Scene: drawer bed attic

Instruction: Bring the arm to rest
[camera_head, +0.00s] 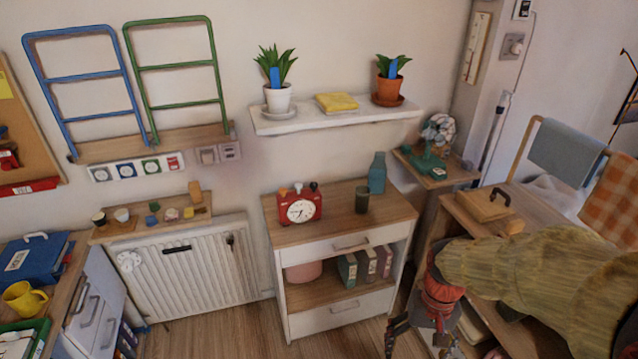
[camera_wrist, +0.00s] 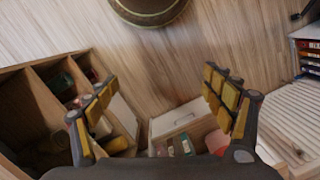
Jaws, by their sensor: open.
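My arm comes in from the right of the head view in a yellowish cover with a red band near its end. My gripper (camera_head: 420,342) hangs at the lower right of the head view, in front of the wooden desk unit and right of the white cabinet, partly cut off by the bottom edge. In the wrist view my gripper (camera_wrist: 163,98) has its two yellow-padded fingers spread wide with nothing between them. Floor and furniture show beyond the fingers, apart from them.
The white cabinet (camera_head: 338,319) bears a red clock (camera_head: 300,207), a teal bottle (camera_head: 377,173) and a dark cup (camera_head: 362,200). The wooden desk unit (camera_head: 462,212) stands close to my arm. A wooden compartment unit (camera_wrist: 40,105) is left in the wrist view. Bare floor (camera_head: 225,330) lies front left.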

